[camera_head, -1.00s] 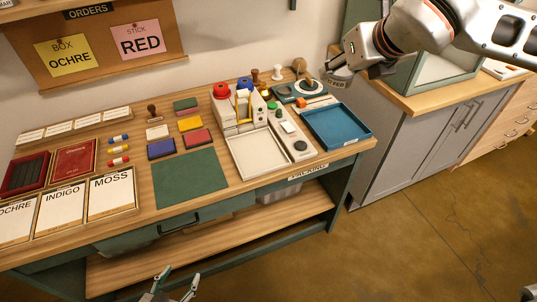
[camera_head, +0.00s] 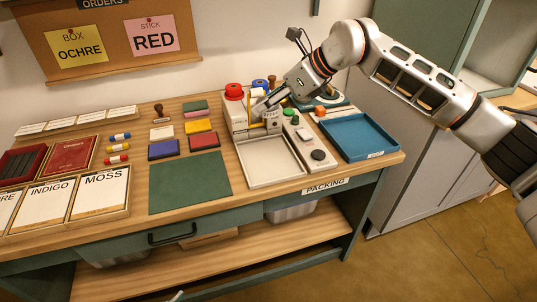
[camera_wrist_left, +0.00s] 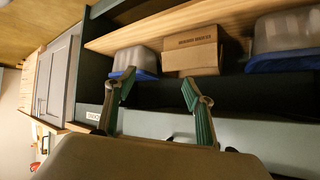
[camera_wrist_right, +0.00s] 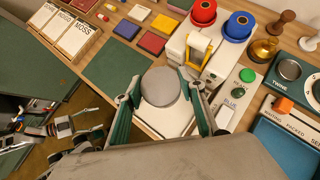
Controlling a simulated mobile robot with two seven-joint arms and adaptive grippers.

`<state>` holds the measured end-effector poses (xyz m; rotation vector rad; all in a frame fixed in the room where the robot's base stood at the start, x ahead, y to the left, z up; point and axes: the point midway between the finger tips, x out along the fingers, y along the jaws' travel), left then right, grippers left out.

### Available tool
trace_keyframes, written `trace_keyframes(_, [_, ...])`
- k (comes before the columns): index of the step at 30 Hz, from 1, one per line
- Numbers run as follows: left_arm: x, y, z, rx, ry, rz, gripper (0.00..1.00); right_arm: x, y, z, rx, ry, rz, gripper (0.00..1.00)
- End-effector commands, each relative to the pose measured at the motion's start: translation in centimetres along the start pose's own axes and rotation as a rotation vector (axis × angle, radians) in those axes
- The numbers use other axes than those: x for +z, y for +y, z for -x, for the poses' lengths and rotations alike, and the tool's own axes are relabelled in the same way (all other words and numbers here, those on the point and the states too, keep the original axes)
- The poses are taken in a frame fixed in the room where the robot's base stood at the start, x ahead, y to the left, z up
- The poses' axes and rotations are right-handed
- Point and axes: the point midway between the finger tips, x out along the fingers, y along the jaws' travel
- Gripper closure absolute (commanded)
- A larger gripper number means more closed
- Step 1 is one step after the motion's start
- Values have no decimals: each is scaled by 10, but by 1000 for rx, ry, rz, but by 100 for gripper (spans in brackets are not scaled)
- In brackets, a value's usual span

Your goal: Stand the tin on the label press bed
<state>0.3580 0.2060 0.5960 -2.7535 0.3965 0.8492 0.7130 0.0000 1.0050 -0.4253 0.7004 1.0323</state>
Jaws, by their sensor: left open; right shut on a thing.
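My right gripper (camera_head: 264,108) is shut on the tin, a round grey tin whose flat top (camera_wrist_right: 160,87) faces the right wrist camera. In the head view the tin (camera_head: 272,123) shows small under the gripper, at the front of the white label press (camera_head: 237,116). The press's pale, rimmed bed (camera_head: 271,162) lies in front; part of it shows below the tin in the right wrist view (camera_wrist_right: 172,120). I cannot tell whether the tin touches it. My left gripper (camera_wrist_left: 157,88) is open and empty, low before the table's shelf.
Red (camera_wrist_right: 203,12) and blue (camera_wrist_right: 239,26) reels and a yellow handle (camera_wrist_right: 198,47) stand close to the right gripper. A button panel (camera_head: 305,140) and a blue tray (camera_head: 357,137) lie right of the bed. A green mat (camera_head: 190,183) lies left of it.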

Motion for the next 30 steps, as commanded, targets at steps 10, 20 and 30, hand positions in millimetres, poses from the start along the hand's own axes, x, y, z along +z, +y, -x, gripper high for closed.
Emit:
trace_keyframes(10, [4,-7,-5,-12,0,-8,47,-64,1,-62,3,2,-5,83])
trace_keyframes(20, [6,-8,-5,-15,-3,-12,47,-87,0,-86,-1,1,-2,83])
trace_keyframes(30, [16,-4,-6,-9,-18,-14,47,-117,0,-115,0,2,-3,83])
